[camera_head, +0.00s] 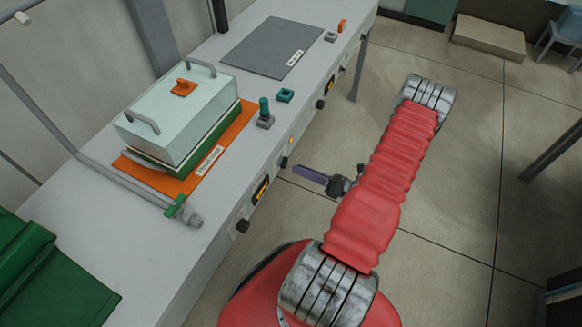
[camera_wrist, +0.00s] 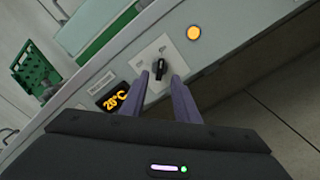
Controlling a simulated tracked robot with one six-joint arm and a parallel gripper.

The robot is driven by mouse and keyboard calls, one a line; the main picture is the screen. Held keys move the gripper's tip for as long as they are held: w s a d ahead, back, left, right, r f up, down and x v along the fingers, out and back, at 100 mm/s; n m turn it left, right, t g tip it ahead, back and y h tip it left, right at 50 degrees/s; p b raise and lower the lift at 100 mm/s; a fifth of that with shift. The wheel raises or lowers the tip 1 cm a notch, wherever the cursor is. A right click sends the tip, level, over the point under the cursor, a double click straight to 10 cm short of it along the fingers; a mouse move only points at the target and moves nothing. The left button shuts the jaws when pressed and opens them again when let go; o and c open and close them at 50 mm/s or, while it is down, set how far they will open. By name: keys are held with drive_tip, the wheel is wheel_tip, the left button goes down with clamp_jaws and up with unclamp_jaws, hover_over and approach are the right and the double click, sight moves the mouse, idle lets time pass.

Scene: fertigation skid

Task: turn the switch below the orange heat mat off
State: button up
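The orange heat mat (camera_head: 140,174) lies on the bench under a pale box with a green base. A black rotary switch (camera_wrist: 159,67) sits on a white plate on the bench's front face, between a lit 20°C display (camera_wrist: 115,97) and a glowing amber lamp (camera_wrist: 194,33). It shows small in the head view (camera_head: 283,162). My gripper (camera_wrist: 160,78) is open, its purple fingers apart, with the tips close before the switch, one on each side. Whether they touch it I cannot tell.
The pale lidded box (camera_head: 180,110) stands on the mat. More knobs line the bench front, one at the near end (camera_head: 242,226) and one farther along (camera_head: 320,104). A grey mat (camera_head: 270,46) lies farther back.

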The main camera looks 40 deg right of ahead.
sight(283, 162)
drive_tip(key=shift+x, duration=2.2)
drive_tip(key=shift+c, duration=0.7)
clamp_jaws()
